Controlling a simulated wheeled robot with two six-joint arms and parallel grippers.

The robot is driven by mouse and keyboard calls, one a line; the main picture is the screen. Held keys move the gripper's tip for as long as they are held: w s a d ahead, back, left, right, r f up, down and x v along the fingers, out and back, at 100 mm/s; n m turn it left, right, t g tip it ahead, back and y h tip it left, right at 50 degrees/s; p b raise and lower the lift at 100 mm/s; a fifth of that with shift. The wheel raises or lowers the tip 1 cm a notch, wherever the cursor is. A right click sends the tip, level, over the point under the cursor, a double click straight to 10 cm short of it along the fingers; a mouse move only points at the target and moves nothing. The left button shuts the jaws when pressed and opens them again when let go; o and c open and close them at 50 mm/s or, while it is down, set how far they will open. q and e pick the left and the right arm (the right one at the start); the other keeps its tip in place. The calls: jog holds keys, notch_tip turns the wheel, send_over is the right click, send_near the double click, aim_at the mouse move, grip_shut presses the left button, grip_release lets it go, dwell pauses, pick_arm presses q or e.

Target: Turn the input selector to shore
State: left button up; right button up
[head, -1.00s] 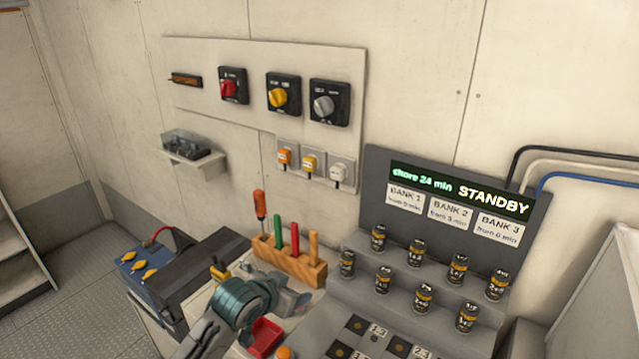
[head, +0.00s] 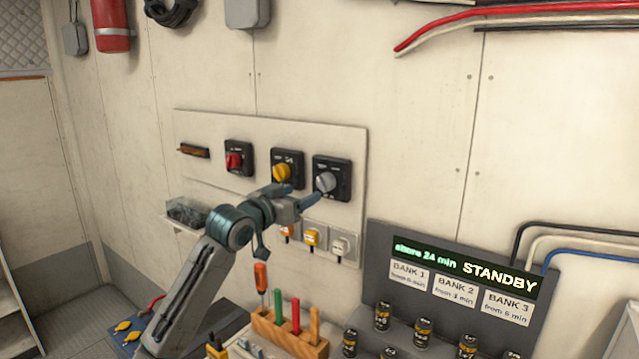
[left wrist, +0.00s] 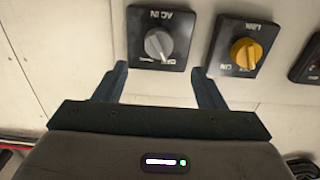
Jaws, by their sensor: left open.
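The input selector is a grey knob (head: 326,182) on a black square plate, at the right end of the switch panel. It also shows in the left wrist view (left wrist: 158,43), with "AC IN" lettering on its plate. My left gripper (head: 303,196) is in front of the panel by this knob. In the left wrist view its two fingers (left wrist: 158,70) are spread, with the knob beyond the tips and roughly between them. No contact can be made out. The knob's exact setting is too small to read. My right gripper is not in view.
A yellow knob (head: 282,173) sits close beside the grey one, and a red knob (head: 234,160) is farther left. Small sockets (head: 313,238) are below. A tool rack (head: 290,333) and a display reading STANDBY (head: 465,271) stand lower down.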

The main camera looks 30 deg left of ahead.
aim_at(321, 185)
pick_arm(q)
jog(key=w+p, duration=0.1)
jog(key=w, duration=0.1)
jog(key=w+p, duration=0.1)
jog(key=w, duration=0.2)
jog(key=w+d+p, duration=0.1)
jog(key=w, duration=0.1)
jog(key=shift+w+d+r, duration=0.1)
jog(key=shift+w, duration=0.1)
jog(key=shift+w+p, duration=0.35)
jog(key=shift+w, duration=0.25)
jog(key=c, duration=1)
jog(key=shift+f, duration=0.2)
